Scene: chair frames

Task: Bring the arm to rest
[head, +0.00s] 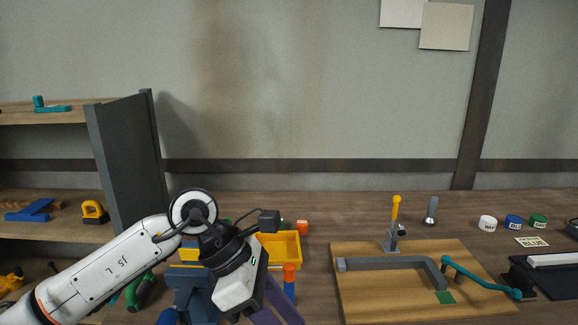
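My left arm comes in from the lower left, with its white forearm raised over the workbench and its wrist bent downward. My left gripper (240,290) is at the lower middle, in front of the yellow bin (284,248) and a blue-grey vise-like block (188,287). Its fingers are hidden or cut off by the bottom edge, so whether it is open or shut does not show. A purple strip (284,301) shows beside it. My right gripper is not in view.
A wooden board (405,290) carries a grey bent bar (395,262), a yellow-handled clamp (396,215) and a teal bar (480,274). Several small jars (512,222) stand at the right. A dark shelf panel (125,160) rises at the left.

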